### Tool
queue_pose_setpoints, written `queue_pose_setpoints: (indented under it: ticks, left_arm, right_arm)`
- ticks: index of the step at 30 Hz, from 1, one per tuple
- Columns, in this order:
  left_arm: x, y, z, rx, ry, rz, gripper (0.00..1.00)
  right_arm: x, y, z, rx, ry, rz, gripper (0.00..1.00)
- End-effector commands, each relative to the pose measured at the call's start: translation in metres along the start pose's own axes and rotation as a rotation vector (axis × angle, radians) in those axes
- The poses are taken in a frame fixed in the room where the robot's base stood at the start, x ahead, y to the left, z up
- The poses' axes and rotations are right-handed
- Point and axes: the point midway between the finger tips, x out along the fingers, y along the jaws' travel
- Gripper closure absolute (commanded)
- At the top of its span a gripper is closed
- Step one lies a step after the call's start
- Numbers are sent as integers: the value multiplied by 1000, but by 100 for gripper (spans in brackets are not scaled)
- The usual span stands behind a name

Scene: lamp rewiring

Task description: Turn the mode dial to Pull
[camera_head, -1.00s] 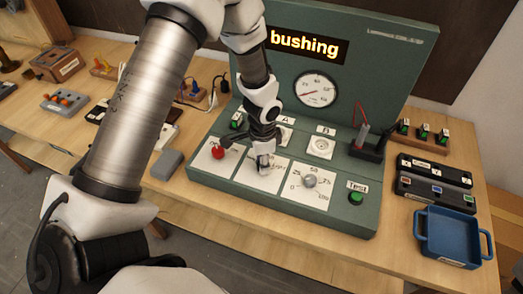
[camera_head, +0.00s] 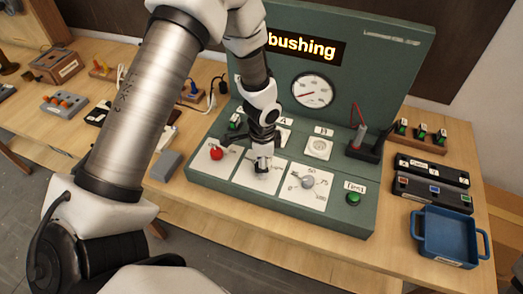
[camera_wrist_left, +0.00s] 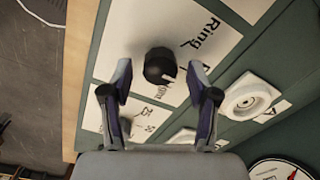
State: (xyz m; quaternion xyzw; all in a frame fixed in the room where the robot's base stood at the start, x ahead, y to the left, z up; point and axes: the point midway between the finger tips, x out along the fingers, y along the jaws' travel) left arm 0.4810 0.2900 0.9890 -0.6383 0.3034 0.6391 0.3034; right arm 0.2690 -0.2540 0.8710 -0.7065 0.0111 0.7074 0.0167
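The mode dial (camera_wrist_left: 159,65) is a black round knob with a white pointer mark, on a white card on the green test panel (camera_head: 356,198). In the left wrist view its pointer is toward the lower right, and the word "Ring" shows on the card; other lettering is too small or hidden to read. My left gripper (camera_wrist_left: 161,77) is open, with one finger on each side of the dial and gaps visible between. In the head view my left gripper (camera_head: 263,168) is low over the middle card and hides the dial. My right gripper is not in view.
A red knob (camera_head: 216,153) sits left of the gripper and a grey dial (camera_head: 307,182) right of it. A green test button (camera_head: 353,199), a gauge (camera_head: 313,91) and a "bushing" display (camera_head: 305,46) are on the panel. A blue tray (camera_head: 447,237) stands right.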

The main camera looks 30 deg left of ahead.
Motion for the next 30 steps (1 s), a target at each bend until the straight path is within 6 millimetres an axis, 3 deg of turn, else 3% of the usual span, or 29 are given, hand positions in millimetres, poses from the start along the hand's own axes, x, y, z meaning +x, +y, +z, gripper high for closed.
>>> queue_pose_setpoints:
  ticks: [8, 21, 30]
  left_arm:
    - [-12, -1, -1, 0, 0, -2, 40]
    - [-110, -1, -4, 0, 0, -2, 40]
    - [-120, 0, -3, 2, -3, 1, 40]
  right_arm:
    - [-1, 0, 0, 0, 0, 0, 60]
    - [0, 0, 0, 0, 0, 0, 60]
    - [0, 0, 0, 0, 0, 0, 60]
